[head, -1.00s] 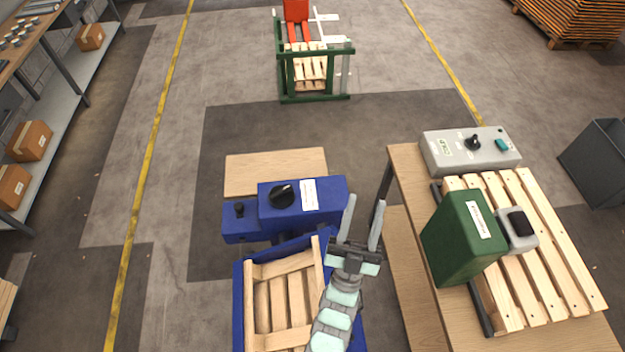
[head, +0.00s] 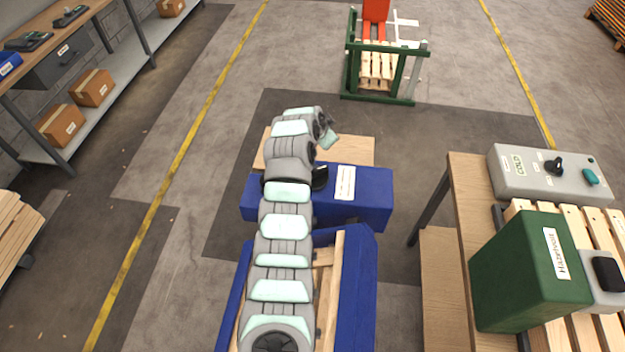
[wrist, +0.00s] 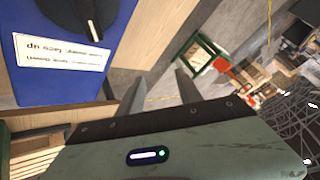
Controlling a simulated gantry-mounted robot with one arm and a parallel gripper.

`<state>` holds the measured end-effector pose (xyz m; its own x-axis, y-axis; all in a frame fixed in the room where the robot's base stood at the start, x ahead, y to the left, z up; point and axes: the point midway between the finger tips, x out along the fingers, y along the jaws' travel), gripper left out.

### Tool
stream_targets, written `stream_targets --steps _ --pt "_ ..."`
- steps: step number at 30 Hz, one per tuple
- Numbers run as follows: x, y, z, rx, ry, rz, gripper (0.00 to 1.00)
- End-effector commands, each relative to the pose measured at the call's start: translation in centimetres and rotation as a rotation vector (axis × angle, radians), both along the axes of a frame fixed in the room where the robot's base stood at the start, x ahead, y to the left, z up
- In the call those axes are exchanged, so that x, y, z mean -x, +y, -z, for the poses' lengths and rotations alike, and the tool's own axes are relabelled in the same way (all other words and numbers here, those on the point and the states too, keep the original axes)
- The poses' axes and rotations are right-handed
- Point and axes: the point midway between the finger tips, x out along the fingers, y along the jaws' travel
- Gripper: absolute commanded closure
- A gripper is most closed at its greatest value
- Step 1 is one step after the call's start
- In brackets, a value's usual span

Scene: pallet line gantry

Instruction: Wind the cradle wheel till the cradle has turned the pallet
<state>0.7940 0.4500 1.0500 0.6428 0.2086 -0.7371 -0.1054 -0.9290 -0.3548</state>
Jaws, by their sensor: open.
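The blue cradle (head: 362,290) stands at the bottom centre of the head view with a wooden pallet (head: 329,285) in it, mostly hidden by my arm. Behind it is a blue housing (head: 372,205) with a black knob-like wheel (head: 321,177), partly covered by my arm, and a white label (head: 345,182). The wheel (wrist: 88,12) shows at the top left of the wrist view, cut by the edge; the label (wrist: 60,52) reads upside down. My gripper (wrist: 160,78) is open and empty, to the right of the wheel and apart from it.
A wooden table (head: 468,200) at right holds a grey control box (head: 530,180), a green box (head: 525,285) and slats. A green frame (head: 378,99) with a pallet stands at the back. Shelving (head: 100,125) with cartons is at left. Floor between is clear.

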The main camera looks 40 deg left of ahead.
Motion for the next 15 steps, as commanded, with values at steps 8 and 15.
stream_targets --steps 8,15 --pt "9.5 0.9 -1.0 0.207 0.289 0.195 0.58" --pt "12.6 0.0 -2.2 0.277 0.356 0.273 0.58"
